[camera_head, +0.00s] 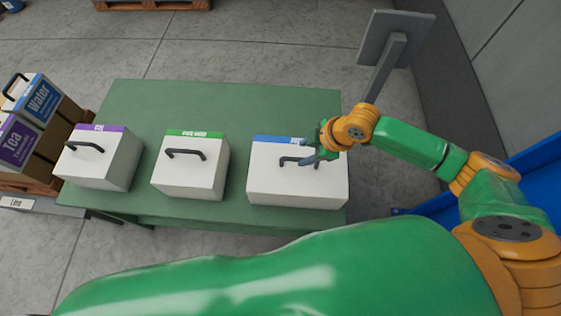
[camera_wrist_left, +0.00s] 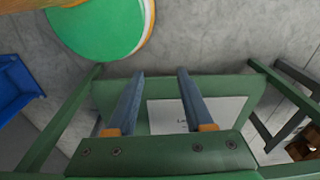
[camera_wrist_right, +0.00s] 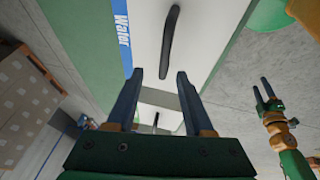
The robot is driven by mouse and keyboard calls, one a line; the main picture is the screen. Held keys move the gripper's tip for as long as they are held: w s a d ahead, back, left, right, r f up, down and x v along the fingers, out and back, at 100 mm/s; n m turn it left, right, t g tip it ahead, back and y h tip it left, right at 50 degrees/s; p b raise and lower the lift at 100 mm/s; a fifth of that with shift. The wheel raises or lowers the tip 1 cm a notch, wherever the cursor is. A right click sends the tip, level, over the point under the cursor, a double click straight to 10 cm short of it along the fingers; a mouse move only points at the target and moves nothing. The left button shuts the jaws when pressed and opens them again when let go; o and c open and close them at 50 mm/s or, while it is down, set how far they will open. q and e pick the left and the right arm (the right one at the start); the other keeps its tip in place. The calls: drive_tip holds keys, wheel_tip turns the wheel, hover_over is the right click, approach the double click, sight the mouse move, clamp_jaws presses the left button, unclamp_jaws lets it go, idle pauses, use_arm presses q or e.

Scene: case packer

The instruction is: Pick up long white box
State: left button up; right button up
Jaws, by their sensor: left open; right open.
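The long white box (camera_head: 270,190) with a blue label stripe and a dark handle (camera_head: 291,161) stands at the right end of the green table. My right gripper (camera_head: 312,157) is open at the right end of that handle; whether it touches is unclear. In the right wrist view, the box top (camera_wrist_right: 200,35), its "Water" label (camera_wrist_right: 121,28) and handle (camera_wrist_right: 170,42) lie beyond the open fingers (camera_wrist_right: 160,82); nothing is between them. My left gripper (camera_wrist_left: 160,85) is open and empty in the left wrist view. It is hidden in the head view.
Two shorter white boxes with handles, one green-striped (camera_head: 190,175) and one purple-striped (camera_head: 100,160), stand left on the green table (camera_head: 240,105). Stacked cartons (camera_head: 35,120) stand at far left. A post with a grey panel (camera_head: 395,40) rises behind the right arm. The table's back is clear.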

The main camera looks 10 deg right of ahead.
sight(300, 159)
drive_tip(key=f, duration=0.6)
drive_tip(key=shift+w+a, duration=0.3)
drive_tip(key=shift+w+a+f, duration=0.1)
drive_tip(key=shift+a+f, duration=0.05)
clamp_jaws()
use_arm(q)
drive_tip(key=shift+s+d+r, duration=0.1)
drive_tip(key=shift+s+d, duration=0.55)
drive_tip(key=shift+d, duration=0.05)
